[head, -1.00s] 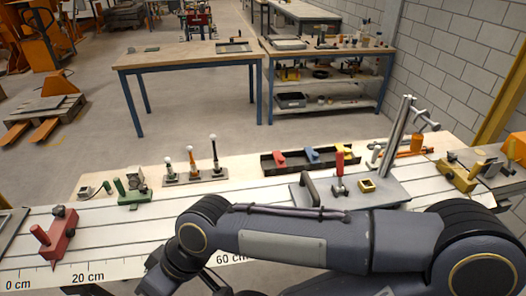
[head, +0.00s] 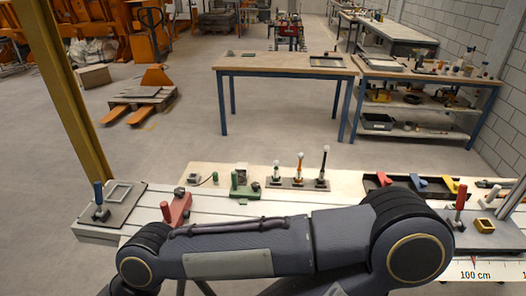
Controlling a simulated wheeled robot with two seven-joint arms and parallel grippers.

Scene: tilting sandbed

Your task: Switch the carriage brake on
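The carriage, a grey plate (head: 488,240) on the slotted bench, is at the right edge and partly cut off by the frame. On it stands a lever with a red handle (head: 460,197), upright; I cannot tell for certain that it is the carriage brake. A yellow square block (head: 486,226) sits beside it. One arm of mine crosses the lower picture and hides part of the bench. Neither gripper shows.
A red clamp (head: 178,209), a green clamp (head: 243,184) and a rack of three posts (head: 298,183) stand along the bench. A dark tray (head: 405,182) holds coloured pieces. A yellow post (head: 66,95) rises at the left. Open floor lies behind the bench.

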